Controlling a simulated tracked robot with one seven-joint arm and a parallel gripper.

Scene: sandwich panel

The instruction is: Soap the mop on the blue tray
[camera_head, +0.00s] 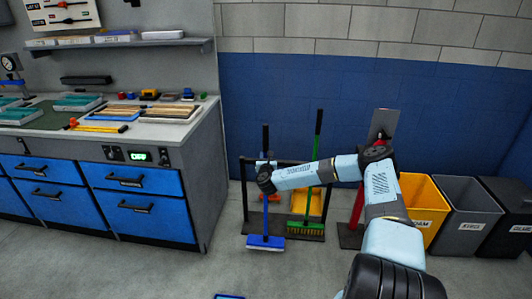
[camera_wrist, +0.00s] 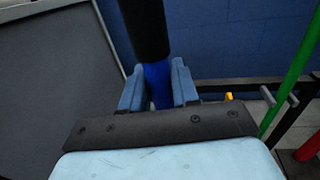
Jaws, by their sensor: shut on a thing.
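A blue mop-like tool (camera_head: 266,242) with a black upper grip stands upright, its wide blue head with a pale lower edge at or near the floor in front of the rack. Whether the head touches the floor, I cannot tell. My gripper (camera_head: 265,164) is shut around its handle; in the wrist view, the two blue-grey fingers (camera_wrist: 158,88) clasp the blue shaft (camera_wrist: 158,75) just below the black grip (camera_wrist: 145,25). A small blue-edged object (camera_head: 228,296) is cut off at the bottom of the head view; it may be the blue tray. No soap is recognisable.
A dark rack (camera_head: 246,190) holds a green broom (camera_head: 305,226) and a yellow dustpan (camera_head: 315,203) close to the right. A workbench (camera_head: 207,190) stands left. A red post (camera_head: 357,207) and yellow, grey and black bins (camera_head: 424,212) stand right. Front floor looks mostly clear.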

